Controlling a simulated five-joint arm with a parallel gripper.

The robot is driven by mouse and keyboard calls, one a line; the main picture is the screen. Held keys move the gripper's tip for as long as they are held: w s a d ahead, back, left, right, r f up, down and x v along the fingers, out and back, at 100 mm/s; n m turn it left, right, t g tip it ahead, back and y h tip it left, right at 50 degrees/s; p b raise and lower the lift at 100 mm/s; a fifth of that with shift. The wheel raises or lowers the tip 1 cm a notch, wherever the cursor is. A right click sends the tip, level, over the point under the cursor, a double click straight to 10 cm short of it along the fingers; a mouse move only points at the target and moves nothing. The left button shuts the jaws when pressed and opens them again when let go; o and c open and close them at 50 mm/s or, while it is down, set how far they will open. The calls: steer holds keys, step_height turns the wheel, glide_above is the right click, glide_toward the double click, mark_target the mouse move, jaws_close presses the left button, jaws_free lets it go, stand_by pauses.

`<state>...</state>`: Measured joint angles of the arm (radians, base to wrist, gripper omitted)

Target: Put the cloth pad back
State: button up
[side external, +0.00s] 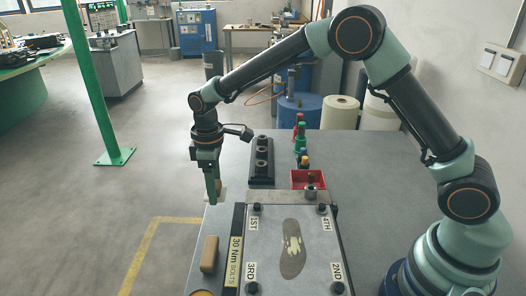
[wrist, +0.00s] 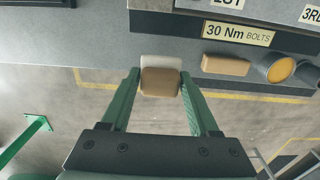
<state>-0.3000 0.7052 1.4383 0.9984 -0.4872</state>
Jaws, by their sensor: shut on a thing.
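My gripper (side external: 214,196) points down at the left edge of the grey table. In the wrist view its two green fingers (wrist: 161,84) are shut on a small tan-brown block, which I take to be the cloth pad (wrist: 160,86). A pale, whitish square (wrist: 160,62) shows just behind the pad at the table edge, and also beside the fingertips in the side view (side external: 222,194). I cannot tell whether the pad touches this square or is above it. The fingers mostly hide the pad in the side view.
A black rack (side external: 262,174), a red tray (side external: 305,180) and several coloured bottles stand behind. Table surface left of the rack is bare; the floor lies beyond the edge.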

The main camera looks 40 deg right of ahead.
mark_target(219, 220)
step_height(219, 220, down, 8)
steer(key=shift+f, duration=0.15)
stand_by(0.3)
steer(key=o, duration=1.3)
steer(key=shift+f, duration=0.15)
